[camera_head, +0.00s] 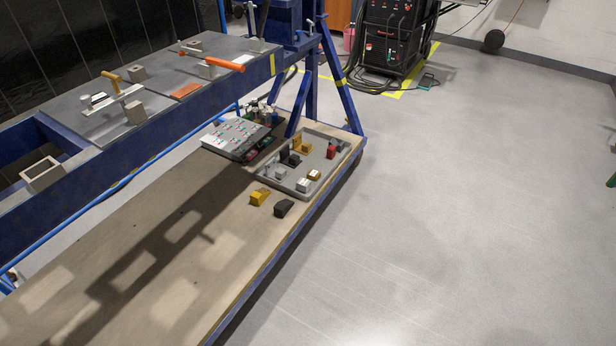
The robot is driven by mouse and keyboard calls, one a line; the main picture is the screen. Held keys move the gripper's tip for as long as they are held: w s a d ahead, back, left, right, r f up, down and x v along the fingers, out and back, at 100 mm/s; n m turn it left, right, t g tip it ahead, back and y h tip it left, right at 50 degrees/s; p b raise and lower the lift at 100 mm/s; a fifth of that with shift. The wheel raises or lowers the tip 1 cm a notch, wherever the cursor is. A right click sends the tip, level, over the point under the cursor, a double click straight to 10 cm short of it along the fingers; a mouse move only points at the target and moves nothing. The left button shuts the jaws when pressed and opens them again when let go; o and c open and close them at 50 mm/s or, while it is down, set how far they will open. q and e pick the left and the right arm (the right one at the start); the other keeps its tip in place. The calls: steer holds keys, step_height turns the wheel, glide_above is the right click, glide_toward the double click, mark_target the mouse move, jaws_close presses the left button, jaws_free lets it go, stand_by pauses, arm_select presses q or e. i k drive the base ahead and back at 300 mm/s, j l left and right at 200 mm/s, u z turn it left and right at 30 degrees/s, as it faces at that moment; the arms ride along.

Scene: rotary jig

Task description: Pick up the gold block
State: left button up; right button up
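Several gold-coloured blocks show, and I cannot tell which one the task means. A yellow-gold block (260,197) lies on the wooden shelf, in front of the grey tray (293,189). Inside the tray, a small gold-brown block (314,175) sits near the right front, beside a light grey block (303,185). Another yellow-gold piece (303,147) lies further back in the tray, close to dark pieces (290,159). Neither of my grippers is in view.
A black block (284,208) lies on the shelf beside the yellow-gold one. A red piece (331,152) is in the tray. A grey panel with small parts (236,138) stands left of the tray. The blue-framed jig (150,125) overhangs the shelf's left side. The floor to the right is clear.

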mark_target(313, 175)
steer(key=i+l+u, duration=0.1)
steer(key=i+u, duration=0.15)
steer(key=u, duration=0.2)
steer(key=i+l+u, duration=0.2)
steer(key=u, duration=0.2)
